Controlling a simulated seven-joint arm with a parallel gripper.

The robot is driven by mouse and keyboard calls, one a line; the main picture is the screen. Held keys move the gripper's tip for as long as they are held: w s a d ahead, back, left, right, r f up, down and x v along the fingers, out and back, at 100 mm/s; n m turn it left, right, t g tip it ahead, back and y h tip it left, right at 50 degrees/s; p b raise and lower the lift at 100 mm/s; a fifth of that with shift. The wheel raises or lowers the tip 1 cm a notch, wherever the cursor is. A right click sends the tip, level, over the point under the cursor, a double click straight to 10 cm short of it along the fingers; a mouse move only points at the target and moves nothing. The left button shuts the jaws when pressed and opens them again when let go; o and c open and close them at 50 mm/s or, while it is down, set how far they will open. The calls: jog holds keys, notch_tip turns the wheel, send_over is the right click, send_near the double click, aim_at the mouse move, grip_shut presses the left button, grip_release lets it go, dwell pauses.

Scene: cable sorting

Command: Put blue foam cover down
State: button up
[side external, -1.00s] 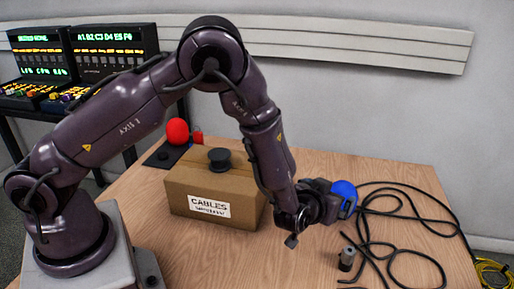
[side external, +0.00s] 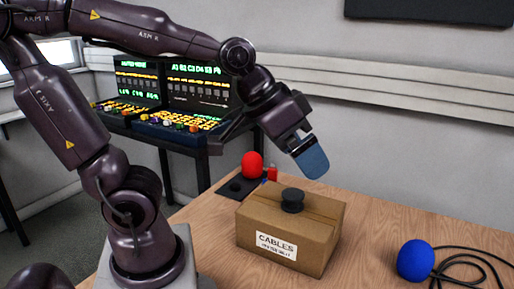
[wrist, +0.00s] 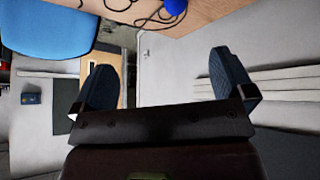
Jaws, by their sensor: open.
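The blue foam cover (side external: 415,260) is a round blue ball at the right of the table, beside black cable. It also shows at the top edge of the wrist view (wrist: 174,5). What lies under it is hidden, so I cannot tell whether it sits on the bare table or on something. My gripper (side external: 310,158) is raised behind the cardboard box, well away from the cover. In the wrist view its two dark blue finger pads stand wide apart with nothing between them (wrist: 165,78).
A cardboard box (side external: 264,222) labelled CABLES, with a black knob-like piece (side external: 292,199) on top, stands mid-table. Behind it a red foam ball (side external: 252,163) sits by a black pad (side external: 233,190). Black cable (side external: 468,262) loops at the right. Control consoles (side external: 185,95) stand behind.

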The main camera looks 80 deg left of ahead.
jog(key=s+a+g+y, duration=0.1)
jog(key=s+a, duration=0.1)
jog(key=s, duration=0.4)
jog(key=shift+a, duration=0.2)
